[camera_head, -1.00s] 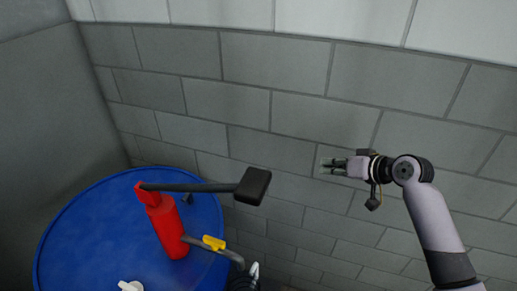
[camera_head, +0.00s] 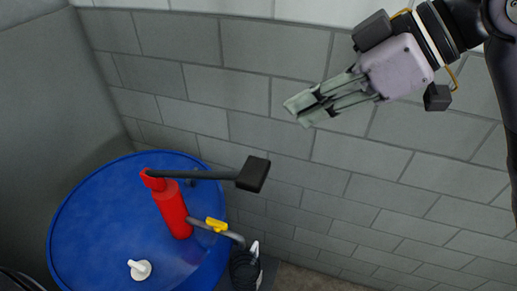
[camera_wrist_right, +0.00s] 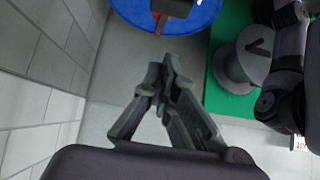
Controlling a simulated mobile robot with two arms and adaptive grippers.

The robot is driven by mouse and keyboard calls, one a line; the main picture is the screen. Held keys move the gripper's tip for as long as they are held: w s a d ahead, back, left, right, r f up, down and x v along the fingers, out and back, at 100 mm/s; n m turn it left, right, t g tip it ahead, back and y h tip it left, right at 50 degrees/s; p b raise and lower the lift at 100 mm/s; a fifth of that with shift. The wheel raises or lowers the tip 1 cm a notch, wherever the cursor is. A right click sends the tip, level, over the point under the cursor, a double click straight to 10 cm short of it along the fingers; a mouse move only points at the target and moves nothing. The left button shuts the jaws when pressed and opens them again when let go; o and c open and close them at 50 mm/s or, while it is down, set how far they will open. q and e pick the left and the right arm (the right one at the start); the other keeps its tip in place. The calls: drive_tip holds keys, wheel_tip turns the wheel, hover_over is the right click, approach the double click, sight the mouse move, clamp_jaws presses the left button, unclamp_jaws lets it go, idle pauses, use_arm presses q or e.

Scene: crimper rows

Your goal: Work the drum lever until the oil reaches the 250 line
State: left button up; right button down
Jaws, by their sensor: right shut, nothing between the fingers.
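A red hand pump (camera_head: 172,208) stands upright on the blue drum (camera_head: 95,225) at the lower left of the head view. Its dark lever (camera_head: 200,174) reaches right, roughly level, and ends in a black block grip (camera_head: 253,174). A grey spout with a yellow tap (camera_head: 216,225) comes off the pump to the right. My right gripper (camera_head: 297,108) is shut and empty, above and to the right of the lever grip, apart from it. It also shows in the right wrist view (camera_wrist_right: 158,75). My left gripper is out of view. No oil or 250 line can be made out.
A white cap (camera_head: 139,269) sits on the drum top. A dark coiled thing (camera_head: 245,267) stands beside the drum. A grey block wall (camera_head: 280,140) is close behind. The right wrist view shows a grey spool (camera_wrist_right: 243,60) on a green mat (camera_wrist_right: 222,98).

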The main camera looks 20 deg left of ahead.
drive_tip(key=p, duration=0.3)
hover_over(258, 168)
drive_tip(key=f, duration=0.6)
drive_tip(key=shift+s+d+f, duration=0.1)
drive_tip(key=shift+d+f, duration=0.05)
drive_tip(key=shift+d, duration=0.05)
drive_tip(key=f, duration=0.1)
drive_tip(key=f+p, duration=0.1)
drive_tip(key=f, duration=0.1)
drive_tip(key=shift+a+f, duration=0.2)
drive_tip(key=shift+f, duration=0.1)
drive_tip(key=shift+d+f, duration=0.15)
drive_tip(key=shift+f, duration=0.35)
drive_tip(key=shift+f, duration=0.1)
